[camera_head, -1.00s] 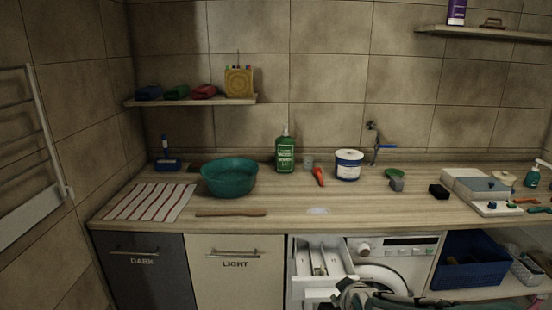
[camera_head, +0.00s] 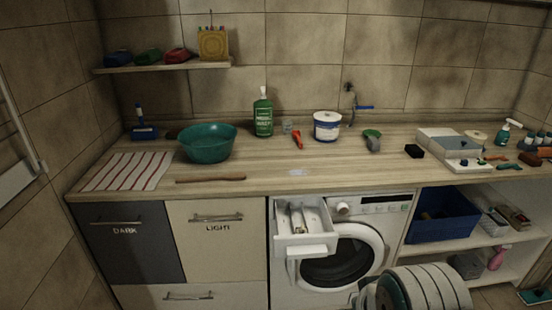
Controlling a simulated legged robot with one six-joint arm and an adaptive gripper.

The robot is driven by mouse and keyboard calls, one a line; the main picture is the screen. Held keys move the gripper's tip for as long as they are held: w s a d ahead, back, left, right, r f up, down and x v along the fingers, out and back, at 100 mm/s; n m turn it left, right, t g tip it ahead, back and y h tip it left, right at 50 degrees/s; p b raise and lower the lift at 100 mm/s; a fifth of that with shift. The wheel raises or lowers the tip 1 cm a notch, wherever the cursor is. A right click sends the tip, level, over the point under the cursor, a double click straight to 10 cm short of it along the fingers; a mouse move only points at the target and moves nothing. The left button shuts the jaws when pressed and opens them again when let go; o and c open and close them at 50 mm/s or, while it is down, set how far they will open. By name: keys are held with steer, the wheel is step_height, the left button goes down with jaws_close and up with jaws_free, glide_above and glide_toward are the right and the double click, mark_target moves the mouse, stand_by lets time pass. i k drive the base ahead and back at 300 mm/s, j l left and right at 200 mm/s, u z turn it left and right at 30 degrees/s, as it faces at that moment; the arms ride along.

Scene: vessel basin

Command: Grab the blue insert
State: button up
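The white detergent drawer (camera_head: 303,243) of the washing machine is pulled out below the countertop. Its open top shows light dividers and narrow compartments with a dark, brownish interior. I cannot make out a clearly blue insert in it at this size. My gripper's fingers do not show in the head view, so its opening and any hold on something cannot be seen.
The washing machine (camera_head: 385,208) has a round door (camera_head: 340,256) below the drawer. A blue basket (camera_head: 441,222) sits on the shelf to the right. The countertop (camera_head: 255,165) above holds a teal basin (camera_head: 207,145), a green bottle (camera_head: 263,115) and a white tub (camera_head: 327,127).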

mark_target(302, 230)
steer(key=i, duration=1.1)
